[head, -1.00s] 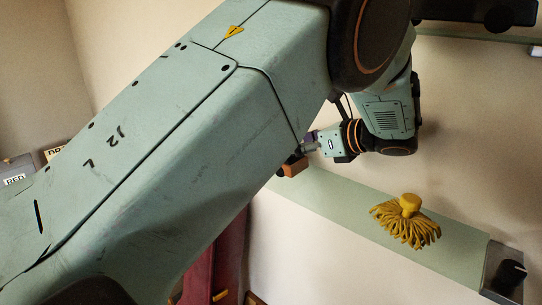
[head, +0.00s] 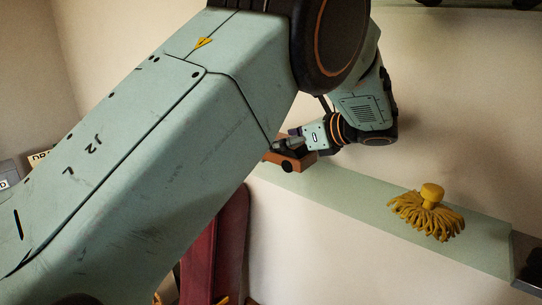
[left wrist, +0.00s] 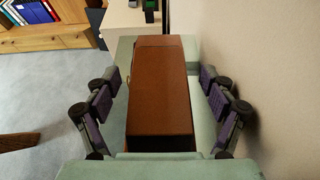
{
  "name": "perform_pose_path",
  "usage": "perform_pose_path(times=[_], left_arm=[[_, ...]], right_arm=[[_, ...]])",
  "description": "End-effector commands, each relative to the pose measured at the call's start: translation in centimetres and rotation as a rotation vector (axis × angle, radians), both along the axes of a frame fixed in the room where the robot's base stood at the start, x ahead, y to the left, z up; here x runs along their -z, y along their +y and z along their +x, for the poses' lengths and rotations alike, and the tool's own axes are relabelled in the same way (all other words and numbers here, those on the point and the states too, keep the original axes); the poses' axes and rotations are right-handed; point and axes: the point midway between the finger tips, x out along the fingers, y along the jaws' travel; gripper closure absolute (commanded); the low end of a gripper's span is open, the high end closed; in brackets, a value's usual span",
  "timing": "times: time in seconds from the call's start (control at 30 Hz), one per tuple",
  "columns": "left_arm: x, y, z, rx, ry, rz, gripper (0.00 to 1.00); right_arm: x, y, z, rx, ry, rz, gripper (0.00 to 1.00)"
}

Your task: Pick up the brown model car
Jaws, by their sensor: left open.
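The brown model car (head: 304,161) sits on the pale green shelf against the wall, with a dark wheel showing in the head view. In the left wrist view its long brown body (left wrist: 160,95) fills the middle. My left gripper (head: 288,146) is at the car, its fingers partly hidden by my arm in the head view. In the left wrist view its two padded fingers (left wrist: 158,108) are open, one on each side of the car, with gaps between pads and body. My right gripper is not in view.
A yellow mop head (head: 427,212) lies farther right on the green shelf (head: 345,190). The wall is close behind the car. A dark red upright object (head: 215,245) stands below the shelf. A wooden bookcase (left wrist: 45,38) with binders shows at the wrist view's upper left.

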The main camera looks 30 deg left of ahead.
Motion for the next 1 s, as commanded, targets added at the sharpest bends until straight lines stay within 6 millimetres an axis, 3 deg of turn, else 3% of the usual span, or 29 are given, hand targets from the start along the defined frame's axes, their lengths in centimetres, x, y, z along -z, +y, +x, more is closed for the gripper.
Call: perform_pose_path(times=[0.37, 1.0], left_arm=[[0.21, -0.03, 0.19, -0.001, -0.002, 0.001, 0.17], [0.28, -0.01, 0.13, 0.000, 0.000, 0.000, 0.71]], right_arm=[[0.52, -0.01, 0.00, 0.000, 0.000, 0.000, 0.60], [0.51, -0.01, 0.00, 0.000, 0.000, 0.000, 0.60]])
